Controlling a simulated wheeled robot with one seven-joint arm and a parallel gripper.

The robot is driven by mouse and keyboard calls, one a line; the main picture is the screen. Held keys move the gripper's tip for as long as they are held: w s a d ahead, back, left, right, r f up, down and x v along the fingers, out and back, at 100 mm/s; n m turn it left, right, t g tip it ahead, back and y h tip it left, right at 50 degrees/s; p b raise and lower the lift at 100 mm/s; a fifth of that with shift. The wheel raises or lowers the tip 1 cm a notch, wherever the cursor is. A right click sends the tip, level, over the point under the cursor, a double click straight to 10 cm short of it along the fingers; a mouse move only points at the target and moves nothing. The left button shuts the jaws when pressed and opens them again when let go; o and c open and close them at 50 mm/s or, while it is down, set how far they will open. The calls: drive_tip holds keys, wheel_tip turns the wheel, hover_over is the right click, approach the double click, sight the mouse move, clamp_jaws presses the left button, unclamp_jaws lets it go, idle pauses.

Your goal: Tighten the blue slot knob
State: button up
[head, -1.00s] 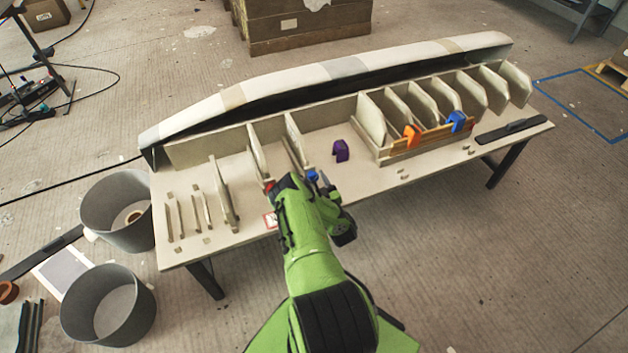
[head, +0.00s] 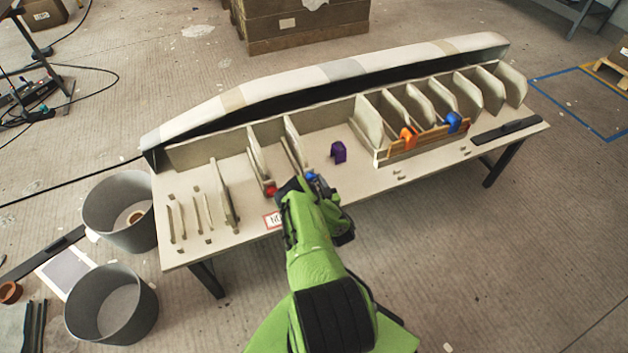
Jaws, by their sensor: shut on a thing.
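A small blue knob (head: 310,176) shows just beyond the end of my green arm, near the front end of an upright rib on the bench. My gripper (head: 308,183) is at this knob, shut on it, though my own wrist hides most of the fingers and the contact. A second blue piece (head: 453,122) sits on the wooden rail at the right, beside an orange piece (head: 408,138). A red piece (head: 270,189) is at the foot of the rib left of my gripper.
The pale bench (head: 360,183) carries several upright ribs along a long curved mould (head: 330,72). A purple piece (head: 338,152) stands on open bench right of my gripper. A black bar (head: 504,130) lies at the right end. Two grey bins (head: 112,305) stand on the floor at left.

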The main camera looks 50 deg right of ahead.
drive_tip(key=shift+m+p, duration=0.95)
drive_tip(key=shift+m, duration=1.15)
drive_tip(key=o, duration=1.1)
drive_tip(key=shift+c, duration=0.2)
drive_tip(key=shift+f, duration=0.1)
